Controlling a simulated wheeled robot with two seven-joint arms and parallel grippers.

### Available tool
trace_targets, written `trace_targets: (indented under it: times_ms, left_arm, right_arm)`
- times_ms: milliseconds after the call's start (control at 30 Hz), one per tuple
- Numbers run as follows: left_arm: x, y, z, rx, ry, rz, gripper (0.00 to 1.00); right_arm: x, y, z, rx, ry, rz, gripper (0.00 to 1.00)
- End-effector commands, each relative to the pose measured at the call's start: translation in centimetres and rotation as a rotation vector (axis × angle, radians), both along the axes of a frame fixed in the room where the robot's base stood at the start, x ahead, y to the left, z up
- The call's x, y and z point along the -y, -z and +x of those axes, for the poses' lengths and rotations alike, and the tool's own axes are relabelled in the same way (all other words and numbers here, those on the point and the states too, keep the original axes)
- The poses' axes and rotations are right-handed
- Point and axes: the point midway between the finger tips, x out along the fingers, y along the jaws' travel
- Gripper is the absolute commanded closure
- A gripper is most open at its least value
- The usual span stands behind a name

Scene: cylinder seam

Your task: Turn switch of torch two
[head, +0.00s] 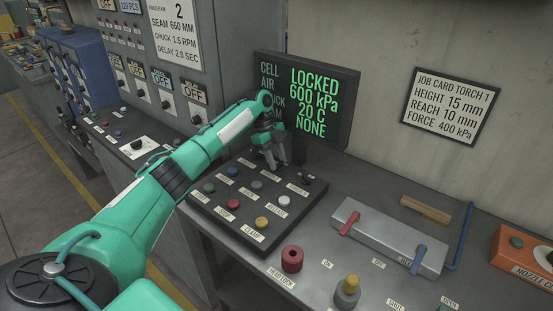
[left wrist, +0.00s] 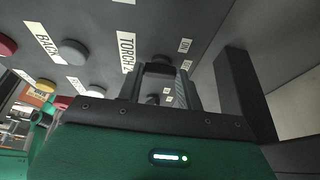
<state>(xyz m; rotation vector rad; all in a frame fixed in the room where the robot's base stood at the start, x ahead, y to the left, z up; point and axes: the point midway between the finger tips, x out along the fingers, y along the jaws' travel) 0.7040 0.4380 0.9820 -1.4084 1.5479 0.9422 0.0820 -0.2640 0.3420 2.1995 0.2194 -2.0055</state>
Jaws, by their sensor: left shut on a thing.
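My left gripper (head: 275,162) is over the far side of the dark button panel (head: 222,215), fingers pointing down. In the left wrist view its two fingers (left wrist: 160,90) are closed around a small black switch knob (left wrist: 153,99), mostly hidden by the fingers. In the head view the gripper hides the held knob. Another black knob (head: 306,181) stands to its right. My right gripper is not in view.
Coloured buttons, including a yellow one (head: 262,222), cover the panel. A dark status screen (head: 307,98) reading LOCKED stands close behind the gripper.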

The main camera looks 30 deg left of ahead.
Motion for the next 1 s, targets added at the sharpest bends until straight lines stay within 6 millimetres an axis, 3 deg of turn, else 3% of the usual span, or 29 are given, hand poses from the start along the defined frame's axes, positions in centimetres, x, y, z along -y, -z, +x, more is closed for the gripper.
trace_targets:
  times_ms: [167, 200, 300, 667, 833, 1000]
  left_arm:
    - [0.0, -0.1, 0.0, 0.003, 0.001, 0.0, 0.86]
    - [0.0, -0.1, 0.0, 0.003, 0.001, 0.0, 0.6]
    - [0.0, -0.1, 0.0, 0.002, 0.0, 0.0, 0.42]
    - [-0.2, -0.4, 0.1, 0.002, -0.001, 0.0, 0.42]
    - [-1.2, -2.7, 0.2, 0.005, -0.002, 0.0, 0.42]
    - [-2.7, -6.4, 0.4, 0.006, -0.001, -0.002, 0.42]
  right_arm:
    - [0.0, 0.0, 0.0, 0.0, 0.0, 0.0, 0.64]
    - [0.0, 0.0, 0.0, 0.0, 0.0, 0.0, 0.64]
    - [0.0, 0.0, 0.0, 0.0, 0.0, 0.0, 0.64]
    - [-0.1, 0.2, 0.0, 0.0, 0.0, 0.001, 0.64]
    - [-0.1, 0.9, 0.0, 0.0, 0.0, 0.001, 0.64]
    - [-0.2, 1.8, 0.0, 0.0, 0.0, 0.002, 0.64]
